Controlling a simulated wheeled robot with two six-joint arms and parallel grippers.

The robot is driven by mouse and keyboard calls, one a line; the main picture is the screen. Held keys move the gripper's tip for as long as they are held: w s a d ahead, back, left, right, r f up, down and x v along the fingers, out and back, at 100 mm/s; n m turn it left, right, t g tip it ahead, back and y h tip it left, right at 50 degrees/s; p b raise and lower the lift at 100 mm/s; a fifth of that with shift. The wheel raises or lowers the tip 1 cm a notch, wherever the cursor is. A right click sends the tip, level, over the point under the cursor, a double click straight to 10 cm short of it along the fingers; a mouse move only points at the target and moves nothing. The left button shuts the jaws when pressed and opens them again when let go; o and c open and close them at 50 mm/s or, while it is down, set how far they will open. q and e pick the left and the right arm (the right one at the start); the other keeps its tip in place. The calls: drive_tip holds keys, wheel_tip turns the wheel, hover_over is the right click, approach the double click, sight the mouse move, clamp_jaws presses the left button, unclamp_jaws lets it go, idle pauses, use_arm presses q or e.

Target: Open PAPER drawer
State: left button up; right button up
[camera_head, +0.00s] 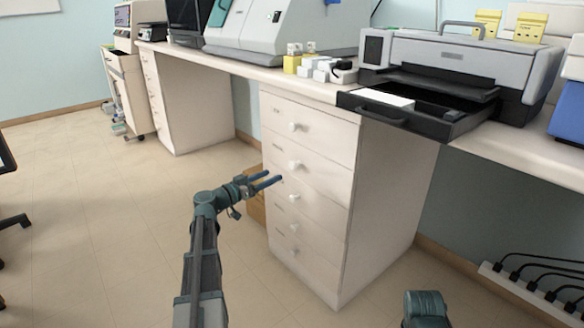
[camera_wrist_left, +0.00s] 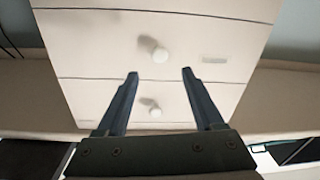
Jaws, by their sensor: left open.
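The white drawer cabinet (camera_head: 312,185) stands under the bench, with several shut drawers stacked in its front. Each drawer has a round white knob, such as the top knob (camera_head: 294,126) and the second knob (camera_head: 294,165). Small labels sit beside the knobs, too small to read, so I cannot tell which drawer is PAPER. My left gripper (camera_head: 279,180) is open and empty in front of the cabinet, near the second and third knobs. In the left wrist view its fingers (camera_wrist_left: 160,75) are spread, with one knob (camera_wrist_left: 160,54) and another knob (camera_wrist_left: 155,113) showing between them.
A printer (camera_head: 455,65) with its black tray (camera_head: 415,115) out overhangs the bench above the cabinet's right. Small boxes (camera_head: 310,65) stand on the bench. A power strip (camera_head: 535,290) with cables lies at the lower right. The floor (camera_head: 110,200) left of the cabinet is clear.

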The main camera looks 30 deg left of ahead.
sight(291, 167)
use_arm(q)
drive_tip(key=x, duration=1)
drive_tip(key=shift+w+d, duration=0.2)
drive_tip(key=shift+w, duration=0.1)
clamp_jaws()
idle(1.0)
